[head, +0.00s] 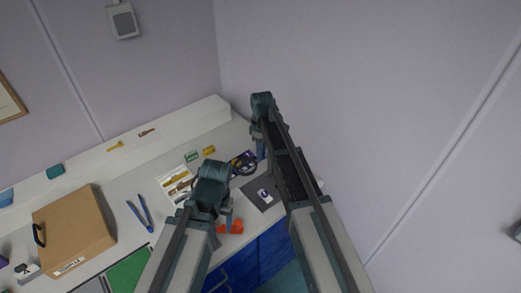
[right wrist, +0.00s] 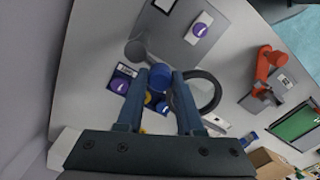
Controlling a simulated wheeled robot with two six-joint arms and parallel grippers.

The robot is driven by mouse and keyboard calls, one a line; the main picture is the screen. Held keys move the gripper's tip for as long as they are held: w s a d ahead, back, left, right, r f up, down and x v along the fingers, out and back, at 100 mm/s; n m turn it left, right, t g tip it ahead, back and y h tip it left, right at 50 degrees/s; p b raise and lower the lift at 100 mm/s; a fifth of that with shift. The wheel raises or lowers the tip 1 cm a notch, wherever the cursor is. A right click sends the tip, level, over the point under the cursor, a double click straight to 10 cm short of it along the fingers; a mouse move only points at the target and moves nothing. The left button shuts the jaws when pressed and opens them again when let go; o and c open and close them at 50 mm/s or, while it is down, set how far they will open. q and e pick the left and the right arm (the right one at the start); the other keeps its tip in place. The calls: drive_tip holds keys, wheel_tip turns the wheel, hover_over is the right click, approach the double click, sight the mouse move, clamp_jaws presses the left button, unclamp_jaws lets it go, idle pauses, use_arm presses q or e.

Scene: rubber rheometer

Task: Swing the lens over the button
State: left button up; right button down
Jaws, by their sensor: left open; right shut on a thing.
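A dark ring-shaped lens (head: 246,168) is on the worktop, and it also shows in the right wrist view (right wrist: 216,91). A blue knob (right wrist: 160,74) sits between the fingertips of my right gripper (right wrist: 159,80), which is shut on it beside the ring. A purple button on a white plate (right wrist: 200,29) lies on a dark grey panel (right wrist: 181,48); in the head view it shows as a small pale plate (head: 264,194). Another purple button (right wrist: 120,85) is left of the knob. The ring lies apart from both buttons. My left gripper (head: 222,222) is open near an orange device.
The orange device (head: 236,227) stands near the front edge. Blue pliers (head: 141,214), a cardboard box (head: 74,231) and a green mat (head: 129,272) lie to the left. A white ledge (head: 170,127) runs along the back wall. Small yellow and green pieces lie behind the lens.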

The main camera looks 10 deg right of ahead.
drive_tip(key=shift+s+d+n, duration=0.35)
drive_tip(key=shift+n, duration=1.1)
drive_tip(key=shift+s+d+n, duration=0.35)
drive_tip(key=shift+d+n, duration=0.05)
drive_tip(key=shift+n, duration=1)
drive_tip(key=shift+s+d+n, duration=0.35)
drive_tip(key=shift+n, duration=1.1)
drive_tip(key=c, duration=0.5)
unclamp_jaws()
drive_tip(key=shift+c, duration=0.2)
drive_tip(key=shift+r, duration=0.1)
wheel_tip(320, 180, up, 14)
drive_tip(key=p, duration=1.4)
